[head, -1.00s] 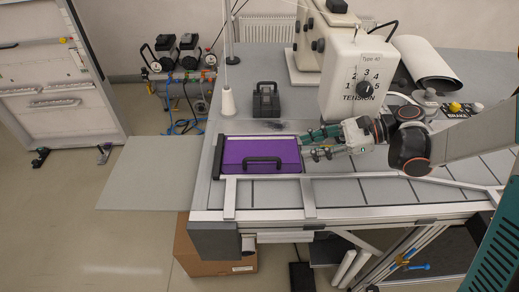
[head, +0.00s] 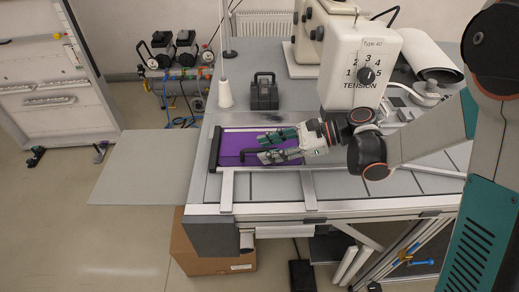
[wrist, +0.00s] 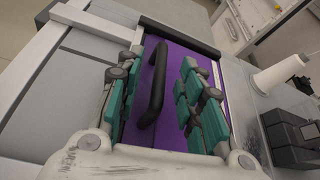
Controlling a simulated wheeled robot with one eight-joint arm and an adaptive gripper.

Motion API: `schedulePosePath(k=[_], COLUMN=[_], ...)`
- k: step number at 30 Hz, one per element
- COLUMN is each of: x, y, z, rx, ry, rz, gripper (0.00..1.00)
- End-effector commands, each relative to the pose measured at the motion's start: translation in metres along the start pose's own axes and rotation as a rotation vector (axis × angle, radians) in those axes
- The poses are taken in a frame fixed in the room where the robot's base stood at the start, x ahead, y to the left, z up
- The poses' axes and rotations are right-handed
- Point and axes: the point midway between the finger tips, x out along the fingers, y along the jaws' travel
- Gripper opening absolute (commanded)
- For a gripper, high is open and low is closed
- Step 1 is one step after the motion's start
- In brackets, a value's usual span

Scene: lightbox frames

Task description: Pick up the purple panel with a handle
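The purple panel (head: 232,144) lies flat at the left end of the grey machine table, with a dark bar along its left edge. Its black handle (wrist: 153,85) stands up from the panel. My gripper (head: 264,147) is open over the panel, its green-padded fingers pointing left in the head view. In the wrist view the fingers of my gripper (wrist: 160,85) are on either side of the handle, apart from it, with the handle nearer the left finger. In the head view my gripper hides part of the handle.
A white sewing machine (head: 362,65) stands behind my arm. A white thread cone (head: 225,94) and a black device (head: 264,93) stand behind the panel. A grey board (head: 140,170) extends left of the table.

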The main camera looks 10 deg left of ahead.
Motion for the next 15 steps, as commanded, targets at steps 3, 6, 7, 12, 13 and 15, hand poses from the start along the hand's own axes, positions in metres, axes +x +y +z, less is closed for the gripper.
schedulePosePath(k=[3,6,7,12,13,15], x=[0.0166,0.0193,0.0191,0.0186,0.0186,0.0185], y=[0.0006,-0.0002,-0.0003,-0.0003,-0.0003,-0.0003], z=[-0.0011,-0.0003,-0.0001,0.0003,0.0003,0.0003], rx=[0.0,0.001,0.001,0.001,0.001,0.001], ry=[0.0,0.0,0.0,0.0,0.0,0.0], rz=[0.002,-0.001,-0.001,-0.001,-0.001,-0.001], gripper=[0.35,0.35,0.35,0.23,0.17,0.01])
